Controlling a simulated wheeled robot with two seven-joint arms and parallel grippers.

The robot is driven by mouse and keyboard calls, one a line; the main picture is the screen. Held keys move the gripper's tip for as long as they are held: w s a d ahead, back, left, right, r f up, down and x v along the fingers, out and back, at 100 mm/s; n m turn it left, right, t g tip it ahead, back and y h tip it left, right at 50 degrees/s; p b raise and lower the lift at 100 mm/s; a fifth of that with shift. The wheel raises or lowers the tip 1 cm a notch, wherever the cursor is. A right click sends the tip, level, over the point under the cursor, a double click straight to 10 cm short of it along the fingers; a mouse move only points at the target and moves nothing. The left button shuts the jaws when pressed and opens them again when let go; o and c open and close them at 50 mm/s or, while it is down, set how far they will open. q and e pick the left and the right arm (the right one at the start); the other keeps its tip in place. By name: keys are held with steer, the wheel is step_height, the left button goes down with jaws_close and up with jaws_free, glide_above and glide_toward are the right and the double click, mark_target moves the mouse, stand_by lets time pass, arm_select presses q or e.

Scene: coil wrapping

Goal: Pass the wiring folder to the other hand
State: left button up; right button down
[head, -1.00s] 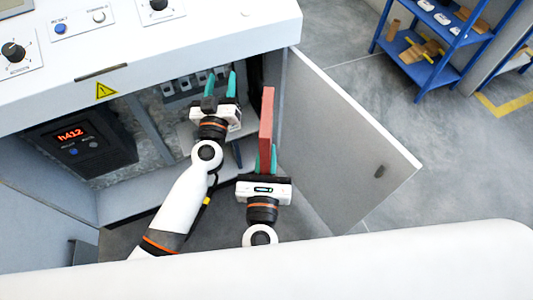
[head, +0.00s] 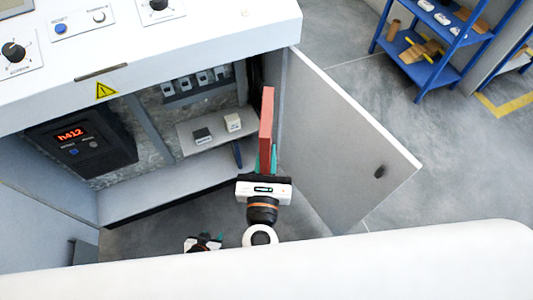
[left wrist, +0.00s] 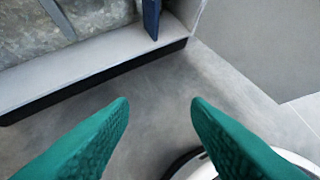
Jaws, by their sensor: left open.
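The wiring folder (head: 267,118) is a thin red upright slab, seen almost edge-on in the head view in front of the open cabinet. My right gripper (head: 265,163) is shut on its lower end, one teal finger on each side. My left gripper (head: 207,239) is low in the head view, left of and below the right one, partly hidden by my white body. In the left wrist view its two green fingers (left wrist: 160,108) are wide apart with nothing between them, above the floor. The folder does not show in that view.
The cabinet door (head: 335,135) stands open at right. A blue rack (head: 430,72) is far right.

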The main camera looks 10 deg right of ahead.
arm_select(q)
steer(key=s+a+f+g, duration=0.2)
steer(key=s+f, duration=0.1)
steer(key=s, duration=0.5)
steer(key=s+a+f+g+y, duration=0.1)
steer(key=s+a+f+g, duration=0.1)
steer(key=s, duration=0.6)
steer(key=s+a+f+g+y, duration=0.1)
steer(key=s+a+f, duration=0.3)
steer(key=s, duration=0.4)
steer(key=shift+s+g, duration=0.3)
steer(key=shift+g, duration=0.4)
